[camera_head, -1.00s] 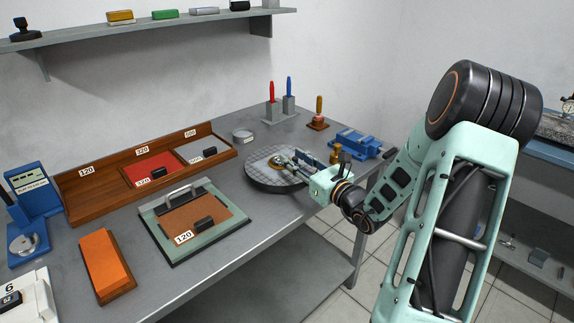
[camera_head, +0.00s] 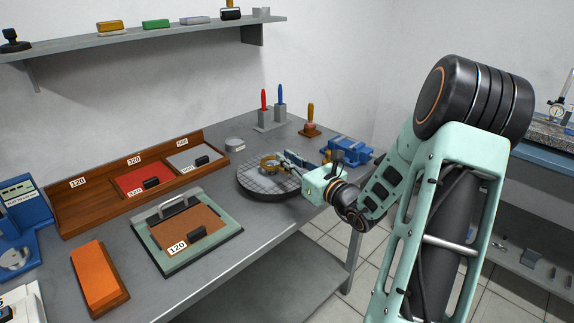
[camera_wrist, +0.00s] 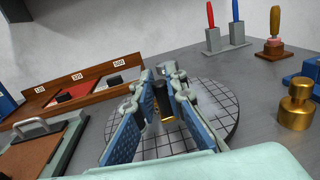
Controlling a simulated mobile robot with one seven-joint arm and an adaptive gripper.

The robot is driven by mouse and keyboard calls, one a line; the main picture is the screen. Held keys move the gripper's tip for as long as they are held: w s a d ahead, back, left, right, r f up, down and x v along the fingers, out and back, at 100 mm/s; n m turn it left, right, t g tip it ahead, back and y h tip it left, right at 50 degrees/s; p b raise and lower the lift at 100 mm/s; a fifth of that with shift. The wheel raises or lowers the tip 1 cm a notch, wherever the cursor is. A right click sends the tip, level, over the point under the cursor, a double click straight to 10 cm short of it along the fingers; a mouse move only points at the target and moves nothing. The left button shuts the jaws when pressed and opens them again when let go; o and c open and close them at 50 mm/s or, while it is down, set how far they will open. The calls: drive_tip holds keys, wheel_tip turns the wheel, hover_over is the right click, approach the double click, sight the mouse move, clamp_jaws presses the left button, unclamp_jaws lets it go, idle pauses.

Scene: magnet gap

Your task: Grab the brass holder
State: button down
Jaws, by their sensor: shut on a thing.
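The brass holder (camera_head: 269,163) is a small, round, gold-coloured piece at the far side of the round gridded plate (camera_head: 258,185). My gripper (camera_head: 283,161) reaches in from the right, low over the plate, and is shut on the holder. In the wrist view the blue-padded fingers of my gripper (camera_wrist: 163,85) stand close together above the plate. Only a little of the brass holder (camera_wrist: 168,119) shows between them; the rest is hidden. I cannot tell whether it touches the plate.
A knobbed brass weight (camera_wrist: 295,108) stands right of the plate. A blue vise (camera_head: 347,150) and a wooden-handled tool (camera_head: 310,121) are behind it. A framed board (camera_head: 222,231) and an orange block (camera_head: 99,279) lie to the left.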

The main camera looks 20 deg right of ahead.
drive_tip(key=s+a+r, duration=0.4)
drive_tip(key=s+r, duration=0.6)
drive_tip(key=s, duration=0.3)
drive_tip(key=shift+s+a+r+b, duration=0.15)
drive_tip(key=shift+a+b, duration=0.05)
drive_tip(key=shift+b, duration=0.15)
